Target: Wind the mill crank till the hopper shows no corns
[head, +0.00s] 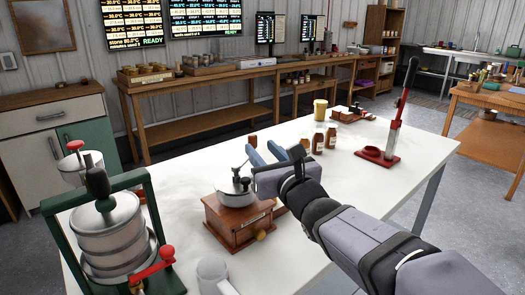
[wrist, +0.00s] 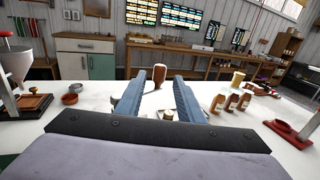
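The mill is a wooden box (head: 238,222) with a small drawer knob, standing on the white table left of my gripper in the head view. Its metal hopper (head: 236,197) sits on top, with the crank (head: 238,175) above it. I cannot see any corns; the inside of the hopper is too small and covered to tell. My gripper (head: 267,153) is just behind and right of the hopper, with its blue fingers apart.
A press with a green frame (head: 110,235) stands at front left, near a grey mug (head: 213,275). Brown bottles (head: 318,143), a yellow cup (head: 320,109) and a red lever stand (head: 380,157) are at the right. The table (head: 340,185) is bare between them.

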